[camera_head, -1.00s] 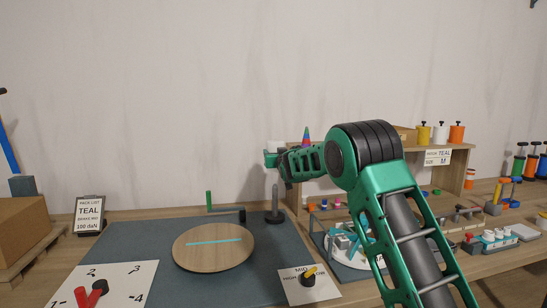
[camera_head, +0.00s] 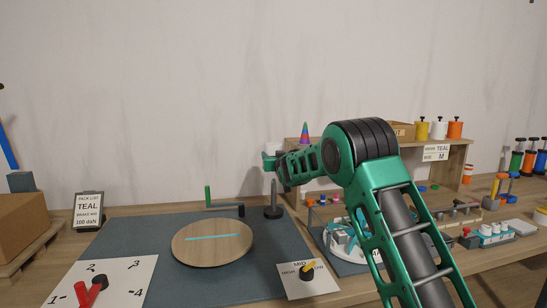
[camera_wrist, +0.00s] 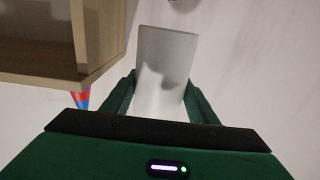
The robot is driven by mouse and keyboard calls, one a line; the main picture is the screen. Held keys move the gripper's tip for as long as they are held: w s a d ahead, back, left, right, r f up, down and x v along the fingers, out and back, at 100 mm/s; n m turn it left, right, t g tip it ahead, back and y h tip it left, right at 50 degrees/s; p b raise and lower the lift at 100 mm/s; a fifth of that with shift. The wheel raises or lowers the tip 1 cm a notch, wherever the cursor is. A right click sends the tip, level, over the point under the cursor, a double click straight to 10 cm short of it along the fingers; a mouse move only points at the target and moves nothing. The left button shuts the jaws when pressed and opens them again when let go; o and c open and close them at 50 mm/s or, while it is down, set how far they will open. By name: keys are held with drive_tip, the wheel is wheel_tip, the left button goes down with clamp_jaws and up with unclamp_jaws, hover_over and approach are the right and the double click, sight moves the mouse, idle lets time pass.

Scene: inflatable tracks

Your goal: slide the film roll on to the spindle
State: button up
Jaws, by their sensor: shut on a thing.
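The film roll (camera_wrist: 165,72) is a plain white cylinder in the wrist view, held between the two green fingers of my gripper (camera_wrist: 161,98). In the head view only a small white part of the roll (camera_head: 273,148) shows above my gripper (camera_head: 270,160); the arm hides the rest. The spindle (camera_head: 274,192) is a dark upright post on a round black base at the back right of the grey-blue mat. In the head view the gripper appears just above the spindle's top, with the roll off the post. Their depth alignment cannot be told.
A round wooden disc (camera_head: 212,252) with a teal stripe lies on the mat (camera_head: 130,235). A green-handled crank (camera_head: 222,205) stands left of the spindle. A wooden shelf (camera_head: 455,170) with a striped cone (camera_head: 305,133) stands at right.

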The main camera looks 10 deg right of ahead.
sight(274, 179)
drive_tip(key=shift+f, duration=5.3)
drive_tip(key=shift+f, duration=2.6)
drive_tip(key=o, duration=1.5)
drive_tip(key=shift+s+f, duration=0.1)
drive_tip(key=shift+f, duration=0.05)
drive_tip(key=s, duration=1)
drive_tip(key=shift+s, duration=0.3)
drive_tip(key=shift+d, duration=0.1)
